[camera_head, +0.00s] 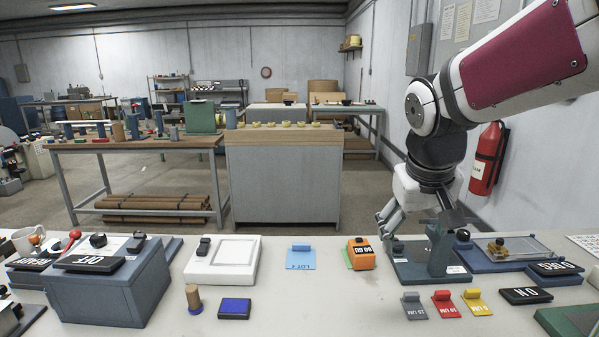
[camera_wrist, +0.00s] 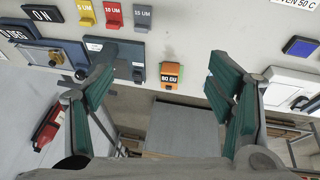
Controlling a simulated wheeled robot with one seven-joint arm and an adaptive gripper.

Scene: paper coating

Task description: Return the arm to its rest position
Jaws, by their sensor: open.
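My arm, white and dark grey with a maroon panel, reaches in from the upper right in the head view. My gripper (camera_head: 418,226) hangs over the right part of the white bench, above a dark blue-grey device (camera_head: 425,270). In the wrist view my gripper (camera_wrist: 165,82) has its two green-padded fingers spread wide, with nothing between them touching the pads. An orange block (camera_wrist: 171,75) marked 80 DU shows between the fingers, lying on the bench; it also shows in the head view (camera_head: 361,254) left of the gripper. Whether a fingertip touches the device is unclear.
Grey, red and yellow tags (camera_head: 447,303) lie in front of the device. An ON plate (camera_head: 526,295) and a blue tray device (camera_head: 508,252) stand right. A blue LOT card (camera_head: 301,258), white scale (camera_head: 222,260) and large OFF box (camera_head: 108,285) stand left. A fire extinguisher (camera_head: 487,160) hangs behind.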

